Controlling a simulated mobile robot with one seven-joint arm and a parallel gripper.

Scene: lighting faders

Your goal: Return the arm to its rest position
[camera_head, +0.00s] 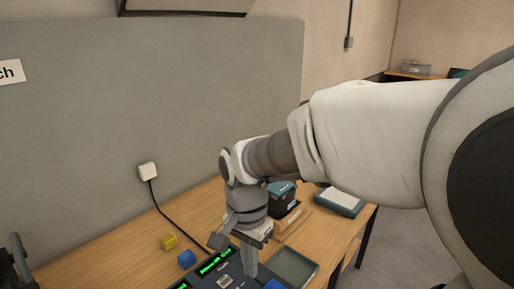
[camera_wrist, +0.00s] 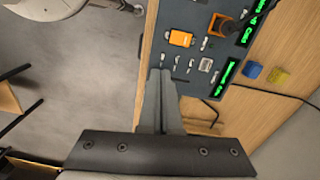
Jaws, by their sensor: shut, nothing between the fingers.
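My gripper (camera_head: 249,268) is shut and empty, pointing down over the dark control panel (camera_head: 228,271) at the bottom of the head view. In the wrist view my gripper's fingers (camera_wrist: 161,78) lie together, their tips appearing over the panel's near edge. Whether they touch the panel I cannot tell. My arm reaches in from the right of the head view and bends down at the wrist.
A yellow cube (camera_head: 169,242) and a blue cube (camera_head: 187,259) lie on the wooden table (camera_head: 110,262) left of the panel. A grey tray (camera_head: 296,267), a dark teal box (camera_head: 283,203) and a flat pad (camera_head: 341,201) stand to the right. A grey partition (camera_head: 110,110) rises behind.

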